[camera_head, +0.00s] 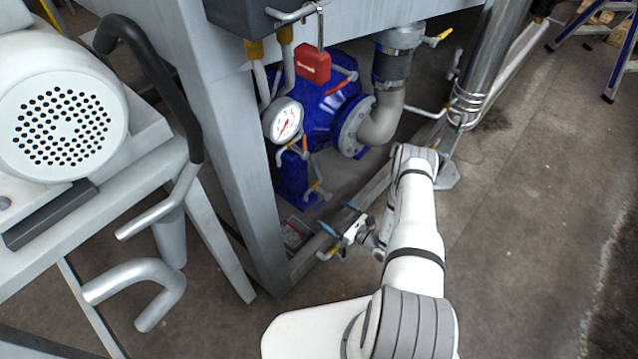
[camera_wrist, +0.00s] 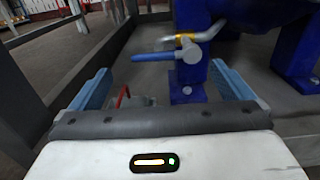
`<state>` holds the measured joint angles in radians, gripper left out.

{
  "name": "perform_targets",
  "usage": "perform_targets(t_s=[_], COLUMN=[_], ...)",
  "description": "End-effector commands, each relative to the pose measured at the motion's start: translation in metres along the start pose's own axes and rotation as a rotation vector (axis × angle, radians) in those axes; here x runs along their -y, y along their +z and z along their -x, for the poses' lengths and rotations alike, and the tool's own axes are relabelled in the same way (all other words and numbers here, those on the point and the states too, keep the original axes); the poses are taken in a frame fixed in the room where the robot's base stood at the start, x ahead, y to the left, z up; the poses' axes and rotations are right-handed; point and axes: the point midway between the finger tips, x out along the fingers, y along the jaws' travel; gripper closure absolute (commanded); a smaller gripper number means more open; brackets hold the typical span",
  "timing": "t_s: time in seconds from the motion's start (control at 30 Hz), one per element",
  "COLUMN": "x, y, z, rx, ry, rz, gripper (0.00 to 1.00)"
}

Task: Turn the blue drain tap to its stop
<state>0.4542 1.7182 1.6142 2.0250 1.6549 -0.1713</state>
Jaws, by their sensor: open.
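The blue drain tap (camera_wrist: 157,56) shows in the wrist view as a blue lever lying nearly level, its free end pointing left. Its right end joins a grey round valve body (camera_wrist: 190,70) in front of a blue post. My gripper (camera_wrist: 160,75) is open and empty, its two blue fingers spread to the left and right of the view. The lever appears beyond and between the fingertips, with no visible contact. In the head view my gripper (camera_head: 338,217) is low beside the frame's lower rail; I cannot clearly pick out the blue lever there.
A yellow-marked lever (camera_wrist: 184,37) sits just above the tap. A lower rail (camera_head: 372,190) runs past my gripper. Open floor (camera_head: 540,220) lies right.

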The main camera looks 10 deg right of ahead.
Motion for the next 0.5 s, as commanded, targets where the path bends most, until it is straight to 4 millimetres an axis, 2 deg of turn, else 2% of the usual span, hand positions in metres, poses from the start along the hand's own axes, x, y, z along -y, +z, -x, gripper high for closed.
perform_targets(t_s=[0.17,0.5], x=[0.001,0.007], y=[-0.001,-0.001], z=[-0.014,-0.061], rx=[0.001,0.001], ry=[-0.003,-0.018], rz=[0.001,0.002], gripper=[0.00,0.00])
